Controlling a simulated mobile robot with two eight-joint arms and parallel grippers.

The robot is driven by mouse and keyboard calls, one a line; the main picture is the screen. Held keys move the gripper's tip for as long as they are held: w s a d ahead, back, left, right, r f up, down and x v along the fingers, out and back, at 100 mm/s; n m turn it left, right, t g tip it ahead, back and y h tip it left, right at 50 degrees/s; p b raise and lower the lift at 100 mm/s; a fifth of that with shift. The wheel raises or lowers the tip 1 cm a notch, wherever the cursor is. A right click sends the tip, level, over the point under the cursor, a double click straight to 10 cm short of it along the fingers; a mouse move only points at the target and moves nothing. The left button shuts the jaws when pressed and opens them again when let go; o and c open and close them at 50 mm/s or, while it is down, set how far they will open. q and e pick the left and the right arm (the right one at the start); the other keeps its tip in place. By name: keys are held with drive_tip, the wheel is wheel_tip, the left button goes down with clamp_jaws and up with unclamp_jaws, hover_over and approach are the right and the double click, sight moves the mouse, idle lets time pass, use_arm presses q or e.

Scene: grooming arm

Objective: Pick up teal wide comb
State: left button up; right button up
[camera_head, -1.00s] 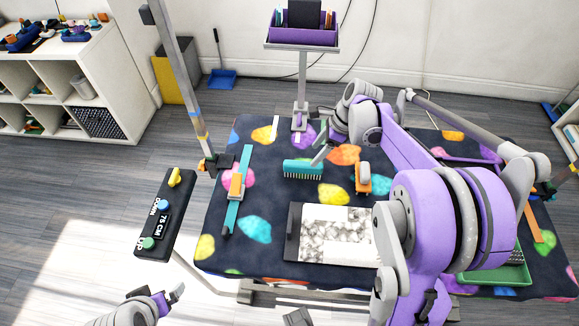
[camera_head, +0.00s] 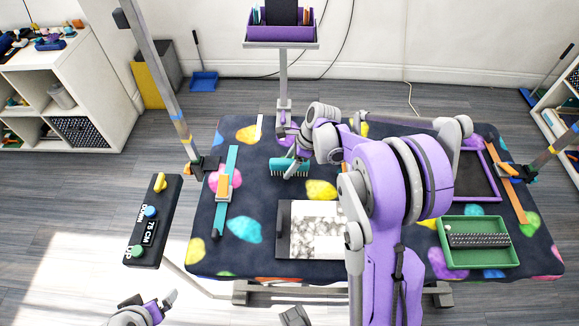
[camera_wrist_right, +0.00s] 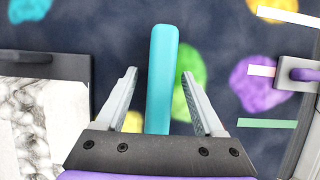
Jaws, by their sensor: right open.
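My right gripper (camera_head: 292,160) is over the comb from behind. In the right wrist view my right gripper (camera_wrist_right: 160,95) is open, and the comb (camera_wrist_right: 162,70) runs lengthwise between its two fingers, with a gap on each side. The comb's near end is hidden by the gripper body. My left gripper (camera_head: 162,303) is at the lower left of the head view, off the table, with its fingers too small to judge.
A black-edged board with a marbled sheet (camera_head: 312,225) lies in front of the comb. A green tray (camera_head: 479,222) stands at the right. A teal strap (camera_head: 228,187) lies at the left. A post (camera_head: 284,90) with a purple bin rises behind the table.

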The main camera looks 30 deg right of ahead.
drive_tip(key=shift+f+b, duration=0.25)
drive_tip(key=shift+b, duration=0.05)
idle(0.4)
drive_tip(key=shift+c, duration=0.3)
clamp_jaws()
